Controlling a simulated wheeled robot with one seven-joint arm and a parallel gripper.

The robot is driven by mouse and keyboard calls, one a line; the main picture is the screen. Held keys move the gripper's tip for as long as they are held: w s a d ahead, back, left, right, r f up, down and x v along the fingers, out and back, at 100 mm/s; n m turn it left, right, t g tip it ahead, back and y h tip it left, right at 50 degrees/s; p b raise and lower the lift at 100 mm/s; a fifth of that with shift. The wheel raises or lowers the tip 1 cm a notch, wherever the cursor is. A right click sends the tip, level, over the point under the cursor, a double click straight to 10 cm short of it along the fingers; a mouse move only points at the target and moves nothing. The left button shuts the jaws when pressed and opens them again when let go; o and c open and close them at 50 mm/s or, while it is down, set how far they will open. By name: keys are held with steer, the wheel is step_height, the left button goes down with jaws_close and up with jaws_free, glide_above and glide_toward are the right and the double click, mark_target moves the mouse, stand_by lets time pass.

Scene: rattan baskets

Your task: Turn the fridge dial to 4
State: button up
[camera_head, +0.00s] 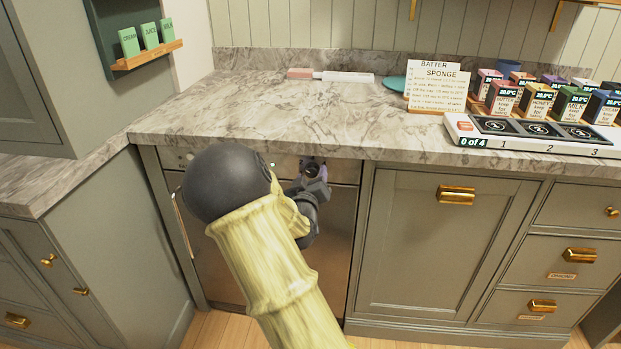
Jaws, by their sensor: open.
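The fridge appears to be the steel-fronted appliance (335,225) set under the counter, with a control strip along its top edge. A dark round shape that looks like its dial (311,168) sits on that strip, partly covered by my gripper. My gripper (316,180) is open, with its fingers right at the dial. I cannot tell whether they touch it or stand around it. The dial's numbers and pointer cannot be read. My arm hides much of the appliance's front and the left part of the strip.
The marble counter edge (400,152) overhangs just above the dial. A closed cabinet door (440,255) with a brass pull stands to the right. On the counter are a recipe card (438,86), several labelled cartons (540,98) and a numbered panel (540,132).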

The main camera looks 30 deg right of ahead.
steer(key=shift+c, duration=0.3)
steer(key=c, duration=0.9)
